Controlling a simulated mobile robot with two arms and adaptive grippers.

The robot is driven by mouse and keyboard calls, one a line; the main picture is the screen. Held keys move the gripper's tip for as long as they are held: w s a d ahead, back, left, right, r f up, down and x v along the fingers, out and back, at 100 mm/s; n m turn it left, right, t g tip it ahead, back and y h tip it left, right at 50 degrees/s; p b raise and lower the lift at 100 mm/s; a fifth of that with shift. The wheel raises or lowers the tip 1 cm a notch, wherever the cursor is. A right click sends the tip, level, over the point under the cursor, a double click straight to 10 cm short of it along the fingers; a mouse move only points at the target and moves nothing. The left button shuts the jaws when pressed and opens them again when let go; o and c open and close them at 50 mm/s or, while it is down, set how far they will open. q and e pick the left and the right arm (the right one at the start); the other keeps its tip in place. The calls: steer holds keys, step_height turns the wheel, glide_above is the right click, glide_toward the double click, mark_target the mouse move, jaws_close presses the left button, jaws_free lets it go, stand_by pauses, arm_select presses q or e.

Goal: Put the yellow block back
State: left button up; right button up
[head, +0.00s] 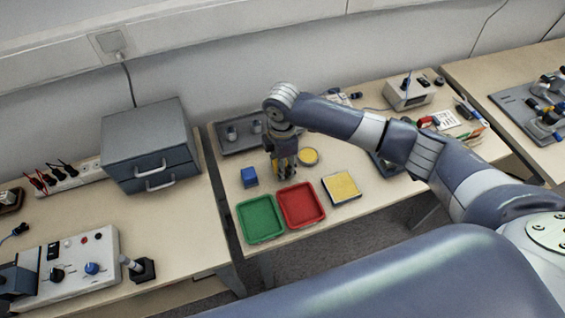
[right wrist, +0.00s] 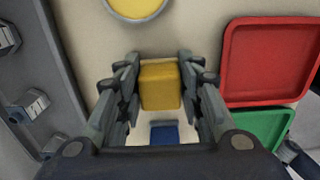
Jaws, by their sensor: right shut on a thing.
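My right gripper (head: 284,178) points down over the middle table, between the blue block and a round yellow-topped piece (head: 308,156). In the right wrist view, its fingers (right wrist: 160,92) are on both sides of the yellow block (right wrist: 160,85) and shut on it. The gripper mostly hides this block in the head view. I cannot tell whether the block touches the table. The round yellow piece also shows at the top of the right wrist view (right wrist: 137,6). My left gripper is in neither view.
A blue block (head: 249,177) stands left of the gripper. A green tray (head: 261,220) and a red tray (head: 301,206) lie along the front edge, with a yellow square-topped tray (head: 341,188) to their right. A grey plate with metal pieces (head: 240,146) lies behind.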

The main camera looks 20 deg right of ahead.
steer(key=o, duration=1)
steer(key=shift+f, duration=0.1)
step_height(320, 180, up, 12)
steer(key=shift+r, duration=0.15)
stand_by(0.3)
